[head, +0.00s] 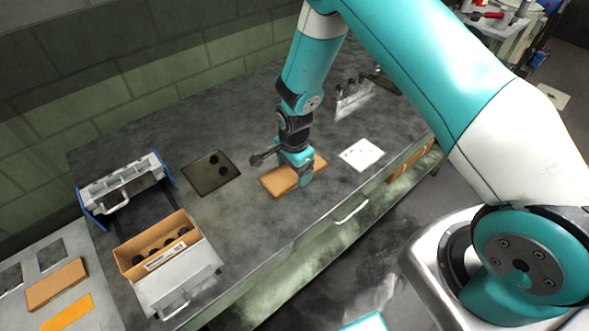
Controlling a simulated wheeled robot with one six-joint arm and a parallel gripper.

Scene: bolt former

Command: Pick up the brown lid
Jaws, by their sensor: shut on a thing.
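The brown lid (279,184) is a flat rectangular piece on or just over the grey worktop near the middle of the head view. I cannot tell whether it touches the worktop. My gripper (300,172) is over the lid, pointing down, and is shut on it. The gripper and wrist hide part of the lid's middle and upper side.
Left of the lid lie a dark tray (205,181) and an open brown box (128,256) with several black parts. A metal rack (122,186) stands behind the box. A white sheet (361,154) lies to the right. The worktop (235,225) in front is clear.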

